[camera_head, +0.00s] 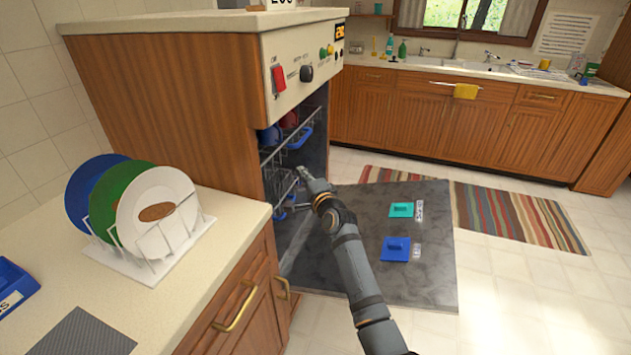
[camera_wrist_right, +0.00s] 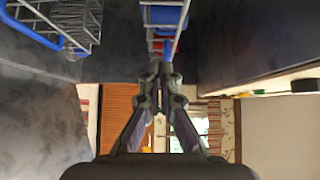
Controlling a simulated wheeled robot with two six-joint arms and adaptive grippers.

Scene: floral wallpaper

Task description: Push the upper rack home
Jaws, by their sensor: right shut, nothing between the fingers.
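The dishwasher (camera_head: 285,85) stands open, its dark door (camera_head: 345,265) folded down. The upper rack (camera_head: 305,126), a wire rack with blue parts, shows inside the opening, with blue and red items on it. Below it is a lower wire rack (camera_head: 272,185), partly hidden. My right gripper (camera_head: 301,172) is shut and empty at the opening, below the upper rack's front. In the right wrist view its closed fingers (camera_wrist_right: 160,72) point toward blue-edged wire racking (camera_wrist_right: 167,18). I cannot tell whether they touch it. My left gripper is not in view.
A teal piece (camera_head: 401,209) and a blue piece (camera_head: 396,248) lie on the door, right of my arm. A plate rack (camera_head: 150,262) with several plates stands on the left counter (camera_head: 205,290). A striped rug (camera_head: 515,215) lies beyond the door. Floor at right is clear.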

